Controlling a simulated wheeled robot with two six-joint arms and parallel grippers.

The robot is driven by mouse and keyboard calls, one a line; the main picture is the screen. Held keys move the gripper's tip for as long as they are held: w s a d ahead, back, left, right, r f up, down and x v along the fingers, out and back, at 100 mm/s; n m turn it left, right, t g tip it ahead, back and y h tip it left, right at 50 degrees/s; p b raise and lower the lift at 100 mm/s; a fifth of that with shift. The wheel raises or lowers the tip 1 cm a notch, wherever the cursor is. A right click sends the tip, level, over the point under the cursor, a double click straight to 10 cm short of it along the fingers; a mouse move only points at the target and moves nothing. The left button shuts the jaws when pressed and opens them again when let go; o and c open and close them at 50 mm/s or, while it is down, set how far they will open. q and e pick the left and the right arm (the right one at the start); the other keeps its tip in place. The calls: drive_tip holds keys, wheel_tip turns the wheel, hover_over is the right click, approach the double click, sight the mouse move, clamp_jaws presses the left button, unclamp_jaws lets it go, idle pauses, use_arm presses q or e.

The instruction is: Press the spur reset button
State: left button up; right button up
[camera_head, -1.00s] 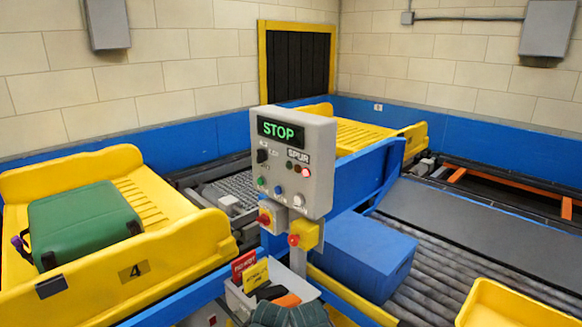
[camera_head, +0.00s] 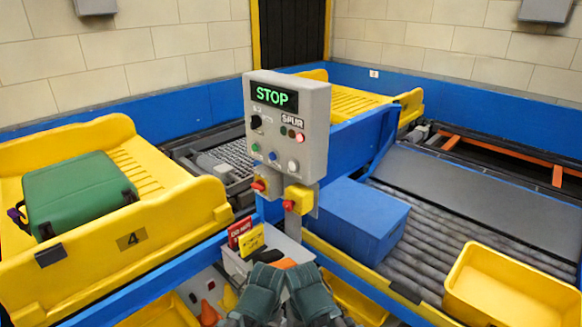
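A grey control box (camera_head: 287,122) stands on a post in the middle, with a green STOP display (camera_head: 274,96). A SPUR label (camera_head: 291,119) sits on its right half above small lamps, one lit red (camera_head: 300,137). A white round button (camera_head: 293,166) is below that label, with a blue button (camera_head: 273,156) and a green button (camera_head: 255,147) to its left. I cannot read which is marked reset. My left gripper (camera_head: 265,288) and my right gripper (camera_head: 309,290) appear as dark green shapes side by side at the bottom, below and apart from the box. Their fingertips cannot be made out.
A blue box (camera_head: 360,222) and yellow tray (camera_head: 512,290) lie on the rollers at right. A yellow tray (camera_head: 172,228) holds a green suitcase (camera_head: 78,193) at left.

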clamp_jaws()
idle(1.4)
